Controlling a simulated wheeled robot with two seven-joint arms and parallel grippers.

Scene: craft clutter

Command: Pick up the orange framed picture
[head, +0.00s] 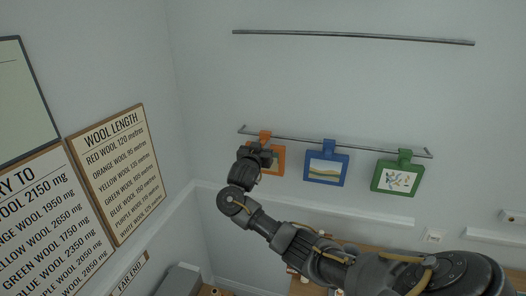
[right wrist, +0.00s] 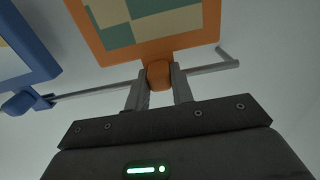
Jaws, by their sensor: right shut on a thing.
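The orange framed picture (head: 280,166) is at the left end of the lower wall rail (head: 330,143), partly hidden behind my right gripper (head: 264,150). Its orange hanger tab (head: 265,135) shows at the rail. In the right wrist view the orange frame (right wrist: 151,53) shows upside down, with a green and cream patterned picture inside. There my right gripper (right wrist: 159,88) is shut on the orange tab (right wrist: 159,74), one finger on each side. I cannot tell whether the tab still rests on the rail. My left gripper is not in view.
A blue framed picture (head: 326,182) and a green framed picture (head: 409,190) hang to the right on the same rail. A bare rail (head: 350,38) runs above. Text boards (head: 118,170) cover the left wall. A wooden surface (head: 305,287) lies below my arm.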

